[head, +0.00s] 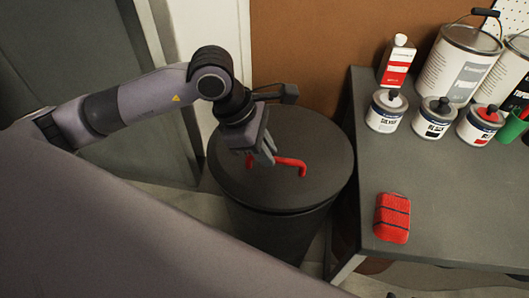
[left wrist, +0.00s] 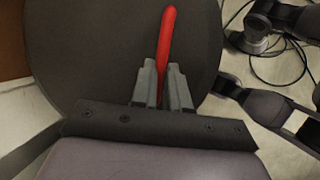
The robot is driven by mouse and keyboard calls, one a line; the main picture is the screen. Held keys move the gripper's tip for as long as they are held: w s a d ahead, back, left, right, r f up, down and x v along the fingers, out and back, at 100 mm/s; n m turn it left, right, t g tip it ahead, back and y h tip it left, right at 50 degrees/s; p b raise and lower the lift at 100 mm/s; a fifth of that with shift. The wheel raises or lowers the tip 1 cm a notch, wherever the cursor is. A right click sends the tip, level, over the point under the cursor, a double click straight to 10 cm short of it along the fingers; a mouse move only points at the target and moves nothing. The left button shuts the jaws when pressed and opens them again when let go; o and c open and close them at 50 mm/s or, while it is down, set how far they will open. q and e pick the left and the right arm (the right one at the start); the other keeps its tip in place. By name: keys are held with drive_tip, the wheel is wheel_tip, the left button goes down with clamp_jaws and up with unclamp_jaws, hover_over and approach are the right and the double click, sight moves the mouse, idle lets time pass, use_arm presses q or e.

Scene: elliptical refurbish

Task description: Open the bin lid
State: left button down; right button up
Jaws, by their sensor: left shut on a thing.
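The dark round bin (head: 278,233) stands on the floor left of the workbench, with its flat lid (head: 320,165) on top, lying level. A red bar handle (head: 295,163) is fixed on the lid. My left gripper (head: 262,158) reaches down over the lid and is shut on the left part of the handle. In the left wrist view the red handle (left wrist: 167,40) runs between the two grey fingers (left wrist: 162,88), with the lid (left wrist: 90,50) behind it. The fingers hide part of the handle.
A grey workbench (head: 445,180) stands close to the bin's right side. A brown wall (head: 320,45) rises behind the bin.

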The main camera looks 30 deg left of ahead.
use_arm(q)
drive_tip(key=w+a+r+g+p, duration=0.2)
drive_tip(key=w+r+p, duration=0.2)
drive_tip(key=w+r, duration=0.4)
wheel_tip(320, 180, up, 4)
drive_tip(key=shift+w+a+f+n+g+h+p, duration=0.2)
drive_tip(key=shift+a+f+n+g+h+p, duration=0.1)
drive_tip(key=shift+g+h+p, duration=0.1)
drive_tip(key=c, duration=1.2)
unclamp_jaws()
drive_tip(key=shift+c, duration=0.2)
drive_tip(key=shift+o, duration=0.6)
drive_tip(key=shift+w+f, duration=0.15)
drive_tip(key=shift+w, duration=0.05)
drive_tip(key=shift+s, duration=0.1)
drive_tip(key=shift+r, duration=0.2)
